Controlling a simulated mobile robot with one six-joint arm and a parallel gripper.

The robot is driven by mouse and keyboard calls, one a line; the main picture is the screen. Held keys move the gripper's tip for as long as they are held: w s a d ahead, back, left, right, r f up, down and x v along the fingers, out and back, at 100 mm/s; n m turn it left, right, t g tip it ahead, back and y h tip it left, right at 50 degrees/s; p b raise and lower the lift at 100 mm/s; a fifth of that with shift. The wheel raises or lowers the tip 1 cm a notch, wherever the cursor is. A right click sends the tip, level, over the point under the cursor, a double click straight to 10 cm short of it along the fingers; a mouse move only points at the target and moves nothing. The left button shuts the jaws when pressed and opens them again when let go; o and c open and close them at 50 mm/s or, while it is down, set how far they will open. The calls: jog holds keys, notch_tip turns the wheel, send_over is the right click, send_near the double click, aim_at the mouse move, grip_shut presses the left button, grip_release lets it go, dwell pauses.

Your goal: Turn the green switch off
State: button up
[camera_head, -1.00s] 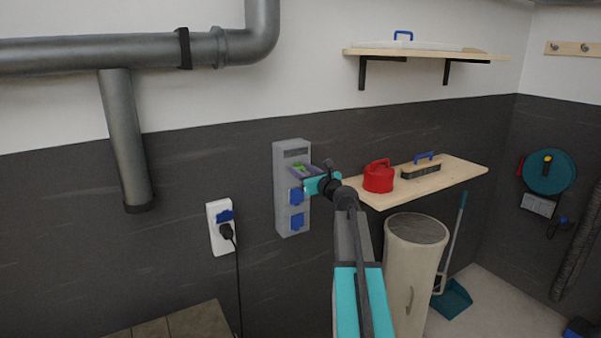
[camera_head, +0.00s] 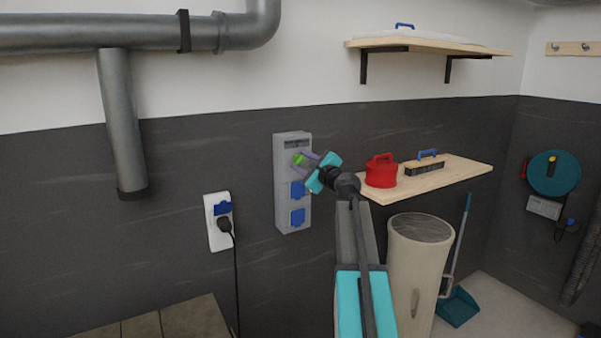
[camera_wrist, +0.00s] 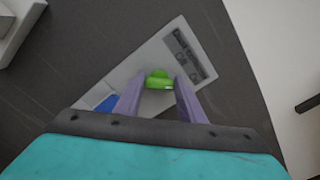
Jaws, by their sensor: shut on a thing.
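The green switch (camera_head: 298,159) is a small knob on the upper part of a grey wall box (camera_head: 293,219). In the wrist view the green switch (camera_wrist: 159,80) sits between the tips of my two purple fingers, and the grey box (camera_wrist: 150,62) looks tilted behind it. My gripper (camera_head: 304,160) reaches the box from the right and is shut on the switch. It also shows from behind in the wrist view (camera_wrist: 158,88). The knob's exact setting is hard to read at this size.
Two blue socket covers (camera_head: 297,190) sit below the switch. A white outlet (camera_head: 215,240) with a black plug is to the left. A wooden shelf (camera_head: 455,172) with a red can (camera_head: 381,172) and a brush (camera_head: 425,166) is at right, above a beige bin (camera_head: 408,290).

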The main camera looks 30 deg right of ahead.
jog(key=n+b, duration=0.1)
jog(key=b, duration=0.1)
jog(key=n+b, duration=0.1)
jog(key=n, duration=0.1)
jog(key=n+b, duration=0.2)
jog(key=shift+f+b, duration=0.25)
jog(key=shift+b, duration=0.1)
jog(key=n+b, duration=0.3)
jog(key=n, duration=0.1)
jog(key=shift+a+r+b, duration=0.1)
jog(key=shift+r+b, duration=0.05)
jog(key=shift+b, duration=0.15)
jog(key=o, duration=1)
jog(key=shift+w, duration=0.1)
jog(key=shift+o, duration=0.2)
jog(key=shift+s, duration=0.35)
jog(key=s+b, duration=0.1)
jog(key=s, duration=1.2)
jog(key=shift+a, duration=0.4)
